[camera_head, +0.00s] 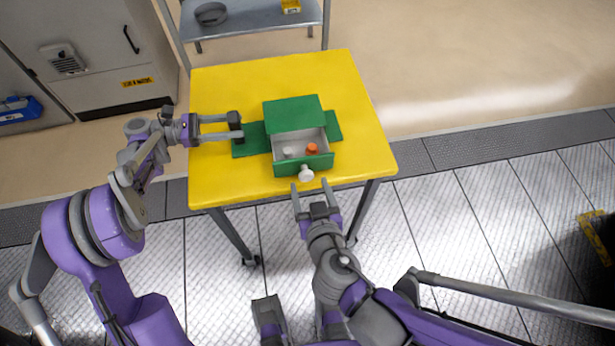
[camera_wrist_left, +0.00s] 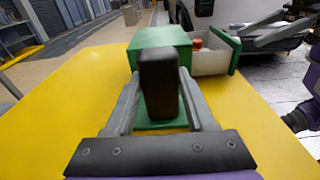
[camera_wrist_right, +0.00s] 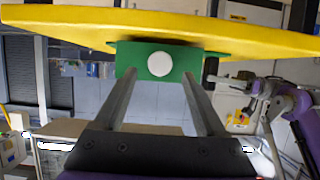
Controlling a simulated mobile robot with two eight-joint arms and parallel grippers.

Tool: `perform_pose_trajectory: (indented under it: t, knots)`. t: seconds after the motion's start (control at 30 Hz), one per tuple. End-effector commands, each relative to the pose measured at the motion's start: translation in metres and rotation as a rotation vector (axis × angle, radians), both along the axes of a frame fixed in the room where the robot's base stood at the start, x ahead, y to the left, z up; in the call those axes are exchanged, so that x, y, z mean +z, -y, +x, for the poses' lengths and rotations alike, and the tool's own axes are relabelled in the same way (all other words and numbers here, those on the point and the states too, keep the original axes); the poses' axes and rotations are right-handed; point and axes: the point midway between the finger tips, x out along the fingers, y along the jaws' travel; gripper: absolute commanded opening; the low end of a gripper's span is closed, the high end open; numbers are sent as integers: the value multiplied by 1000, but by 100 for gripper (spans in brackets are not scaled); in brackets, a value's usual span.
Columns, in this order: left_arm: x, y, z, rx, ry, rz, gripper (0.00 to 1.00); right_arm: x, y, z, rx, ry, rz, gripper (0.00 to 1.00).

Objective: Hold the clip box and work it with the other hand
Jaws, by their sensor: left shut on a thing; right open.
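The green clip box (camera_head: 291,108) sits on the yellow table, with its drawer (camera_head: 302,145) pulled out toward me. A white-grey piece (camera_head: 290,152) and an orange piece (camera_head: 312,149) lie in the drawer. A white round knob (camera_head: 306,174) is on the drawer front; it also shows in the right wrist view (camera_wrist_right: 159,64).
The yellow table (camera_head: 220,95) is otherwise clear around the box. A grey shelf (camera_head: 250,16) with a dark ring and a yellow box stands behind it. A grey cabinet (camera_head: 100,50) is at the back left.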

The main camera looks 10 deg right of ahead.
Motion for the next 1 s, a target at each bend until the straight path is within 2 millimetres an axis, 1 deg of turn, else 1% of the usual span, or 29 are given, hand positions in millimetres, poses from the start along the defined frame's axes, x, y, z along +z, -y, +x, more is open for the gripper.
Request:
perform_pose_trajectory:
  t: [0.1,0.3,0.5,0.77,0.87,1.0]
  knots:
    - [0,0,0,0,0,0,10,-5,1,13,-2,1,-2,73]
    - [0,0,0,0,0,0,10,-12,0,28,-1,0,-2,73]
    - [0,0,0,0,0,0,10,-15,1,34,-1,1,0,73]
    - [0,0,0,0,0,0,10,-15,0,35,0,1,0,73]
    - [0,0,0,0,0,0,10,-15,0,35,0,1,-1,57]
    - [0,0,0,0,0,0,10,-15,0,35,0,1,-1,31]
